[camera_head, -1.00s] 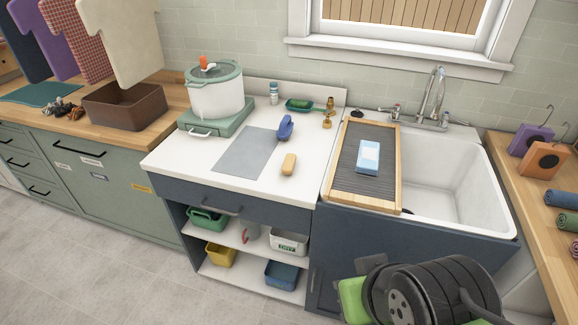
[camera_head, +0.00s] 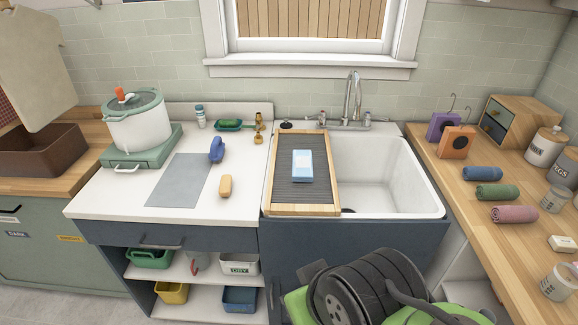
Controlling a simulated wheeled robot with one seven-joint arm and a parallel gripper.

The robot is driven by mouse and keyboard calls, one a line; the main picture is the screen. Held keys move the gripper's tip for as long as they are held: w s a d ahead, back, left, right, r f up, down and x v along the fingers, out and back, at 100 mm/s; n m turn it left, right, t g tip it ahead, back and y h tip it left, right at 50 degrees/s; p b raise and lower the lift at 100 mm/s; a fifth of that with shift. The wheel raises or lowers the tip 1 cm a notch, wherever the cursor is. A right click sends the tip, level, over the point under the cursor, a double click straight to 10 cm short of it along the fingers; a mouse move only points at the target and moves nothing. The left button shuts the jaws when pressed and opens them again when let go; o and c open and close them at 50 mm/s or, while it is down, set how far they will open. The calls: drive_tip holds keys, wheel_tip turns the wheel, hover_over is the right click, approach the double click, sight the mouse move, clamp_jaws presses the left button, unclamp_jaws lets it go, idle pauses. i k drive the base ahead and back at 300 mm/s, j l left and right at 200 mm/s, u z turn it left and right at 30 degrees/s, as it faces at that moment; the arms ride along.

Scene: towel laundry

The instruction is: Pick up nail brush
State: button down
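A small tan block-shaped item (camera_head: 225,186), which looks like the nail brush, lies on the white counter (camera_head: 130,193) right of a grey mat. Its bristles cannot be made out. A blue brush-like item with a handle (camera_head: 217,150) stands behind it, by the mat's right edge. Part of my arm, black and green, fills the bottom of the view in front of the sink cabinet. My gripper's fingers are not in view. Nothing touches the tan item.
A grey mat (camera_head: 178,180) lies left of the brushes. A pot (camera_head: 137,120) stands on a green burner at the left. A ridged board (camera_head: 285,209) with a light-blue packet (camera_head: 302,165) covers the left of the sink (camera_head: 395,170). Rolled towels (camera_head: 482,173) lie on the right counter.

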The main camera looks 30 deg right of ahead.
sight(226, 179)
drive_tip(key=i+j, duration=0.65)
drive_tip(key=j, duration=0.15)
drive_tip(key=i+j+u, duration=0.1)
drive_tip(key=i+j, duration=0.55)
drive_tip(key=j, duration=0.15)
